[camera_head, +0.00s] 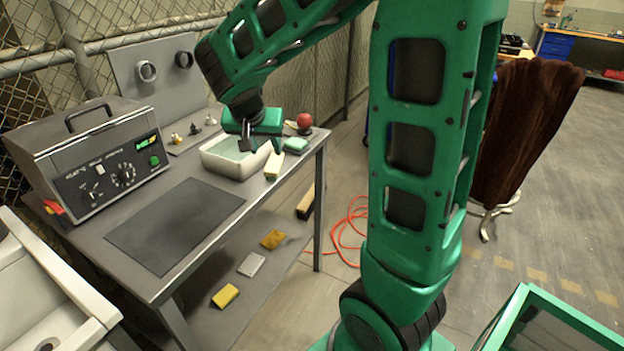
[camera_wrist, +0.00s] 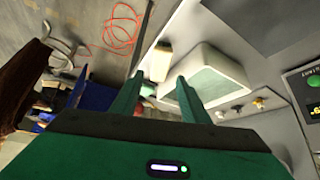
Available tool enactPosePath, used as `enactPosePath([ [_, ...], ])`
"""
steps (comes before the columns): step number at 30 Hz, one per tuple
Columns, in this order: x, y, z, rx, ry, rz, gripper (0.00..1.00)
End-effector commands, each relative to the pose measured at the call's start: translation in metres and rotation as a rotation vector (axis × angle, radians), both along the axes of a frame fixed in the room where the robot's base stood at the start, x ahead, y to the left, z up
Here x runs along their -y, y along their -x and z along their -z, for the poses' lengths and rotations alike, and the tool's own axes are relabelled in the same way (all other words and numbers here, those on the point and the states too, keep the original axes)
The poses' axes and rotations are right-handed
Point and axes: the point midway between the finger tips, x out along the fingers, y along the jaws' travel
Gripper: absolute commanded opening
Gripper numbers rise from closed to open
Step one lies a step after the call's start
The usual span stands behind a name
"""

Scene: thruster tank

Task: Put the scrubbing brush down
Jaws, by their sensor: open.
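The scrubbing brush looks to be the cream block (camera_head: 273,166) at the table's edge, beside the white tub (camera_head: 213,160). In the wrist view the cream block (camera_wrist: 160,64) lies beyond and between my fingers, next to the tub. My gripper (camera_head: 264,147) is above the right end of the tub, close to the block, with its fingers apart. The wrist view shows the open fingers (camera_wrist: 165,65) with nothing clasped between them. I cannot tell how near the fingertips are to the block.
A green-topped block (camera_head: 296,145) and a red ball (camera_head: 304,121) stand right of the tub. Small fittings (camera_head: 194,129) stand behind it. A control-panel machine (camera_head: 95,150) is at left. The dark mat (camera_head: 175,224) is bare. Sponges (camera_head: 225,296) lie on the lower shelf.

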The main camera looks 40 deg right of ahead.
Motion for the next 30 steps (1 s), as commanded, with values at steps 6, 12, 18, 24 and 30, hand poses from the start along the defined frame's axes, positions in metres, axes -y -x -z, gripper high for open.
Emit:
enactPosePath([
  [6, 0.032, 0.073, 0.0, -0.129, -0.043, -0.008, 0.41],
  [12, 0.045, 0.193, 0.01, -0.32, -0.183, -0.087, 0.41],
  [18, 0.028, 0.279, 0.021, -0.425, -0.329, -0.2, 0.41],
  [24, 0.017, 0.309, 0.025, -0.455, -0.392, -0.261, 0.41],
  [30, 0.017, 0.31, 0.026, -0.457, -0.394, -0.265, 0.41],
])
